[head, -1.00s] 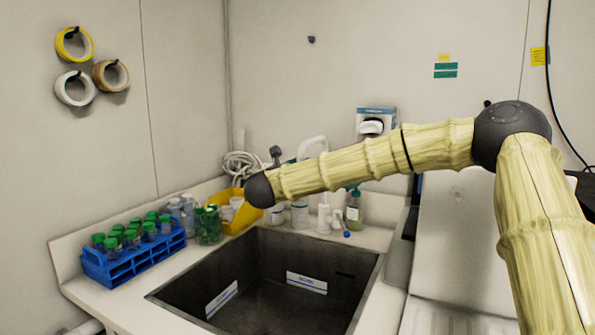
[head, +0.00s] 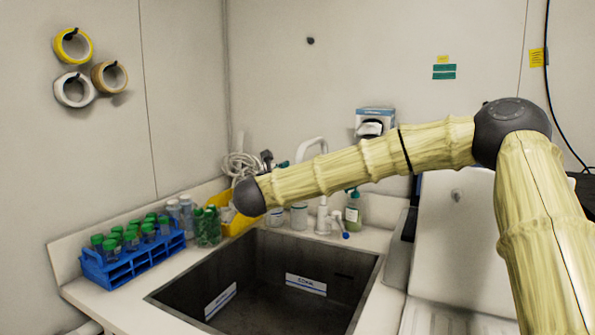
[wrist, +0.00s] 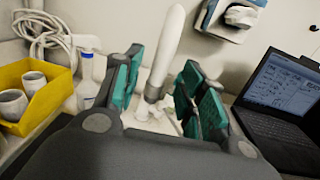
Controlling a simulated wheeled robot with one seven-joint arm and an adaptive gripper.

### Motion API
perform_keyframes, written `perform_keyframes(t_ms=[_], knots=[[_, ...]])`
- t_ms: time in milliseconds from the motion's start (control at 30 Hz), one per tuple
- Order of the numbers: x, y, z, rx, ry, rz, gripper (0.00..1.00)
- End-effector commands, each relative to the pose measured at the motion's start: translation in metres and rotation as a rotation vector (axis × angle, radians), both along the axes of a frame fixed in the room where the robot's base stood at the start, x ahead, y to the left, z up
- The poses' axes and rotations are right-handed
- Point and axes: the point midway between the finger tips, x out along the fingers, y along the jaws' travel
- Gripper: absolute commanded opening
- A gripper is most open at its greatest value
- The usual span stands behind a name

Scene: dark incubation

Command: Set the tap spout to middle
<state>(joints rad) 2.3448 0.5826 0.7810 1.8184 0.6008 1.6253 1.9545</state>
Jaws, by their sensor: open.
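The white tap stands behind the sink's back edge, with its curved spout (head: 313,143) partly hidden behind my arm and its base (head: 323,214) showing below the arm. A small blue-tipped part (head: 346,235) is beside the base. In the wrist view the spout (wrist: 168,45) rises upright between the two teal-padded fingers of my gripper (wrist: 162,88). The fingers are apart, with gaps beside the spout; I cannot tell whether either touches it. In the head view my gripper is mostly hidden behind my arm.
A yellow bin (wrist: 58,98), bottles and a blue tube rack (head: 128,265) stand to the left. An open laptop (wrist: 282,100) is at the right.

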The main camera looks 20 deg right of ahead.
Motion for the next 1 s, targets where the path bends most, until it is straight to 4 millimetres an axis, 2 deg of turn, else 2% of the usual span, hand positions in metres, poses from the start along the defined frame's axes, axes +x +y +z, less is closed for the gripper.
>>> perform_keyframes(t_ms=[200, 433, 600, 1000], knots=[[-0.029, 0.029, 0.000, -0.001, 0.001, 0.003, 0.41], [-0.051, 0.049, 0.000, 0.001, 0.001, 0.001, 0.41], [-0.057, 0.055, 0.000, 0.000, 0.000, 0.000, 0.41], [-0.058, 0.055, 0.000, 0.000, 0.000, -0.001, 0.41]])
